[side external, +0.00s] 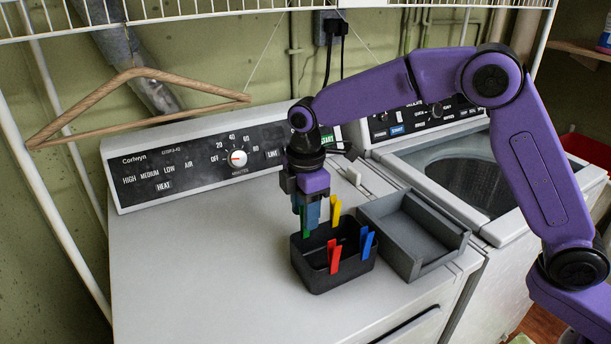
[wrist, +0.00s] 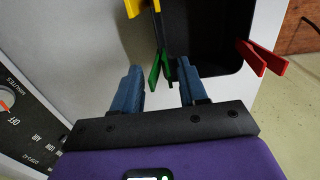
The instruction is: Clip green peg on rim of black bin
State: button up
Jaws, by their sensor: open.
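The black bin (side external: 322,278) stands on the white dryer top; its dark inside shows in the wrist view (wrist: 210,40). The green peg (wrist: 160,70) is at the bin's rim, its two handle ends spread in a V toward my gripper, and it appears to sit on the rim. My gripper (wrist: 162,75) is open, with one blue finger on each side of the green peg and visible gaps between. In the side view my gripper (side external: 307,220) points down at the bin's back left edge, where a little of the green peg (side external: 305,222) shows.
A yellow peg (side external: 335,210), a red peg (side external: 334,257) and a blue peg (side external: 366,246) stand on the bin's rim. A grey open tray (side external: 405,265) lies close to the right of the bin. The dryer top to the left is clear. A control panel (side external: 215,165) rises behind.

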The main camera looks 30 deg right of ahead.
notch_tip(320, 180, up, 17)
jog(key=shift+s, duration=0.2)
jog(key=shift+s+f, duration=0.1)
jog(key=shift+f, duration=0.05)
jog(key=s+d+f+m, duration=0.1)
jog(key=s+d+f, duration=0.3)
jog(key=s+d, duration=0.3)
jog(key=s+d+f+m, duration=0.2)
jog(key=s+d+f, duration=0.3)
jog(key=s, duration=0.9)
jog(key=s+d+f+m, duration=0.2)
jog(key=s+d+f, duration=0.3)
jog(key=s+d, duration=0.4)
jog(key=shift+s, duration=1.2)
jog(key=shift+d, duration=0.1)
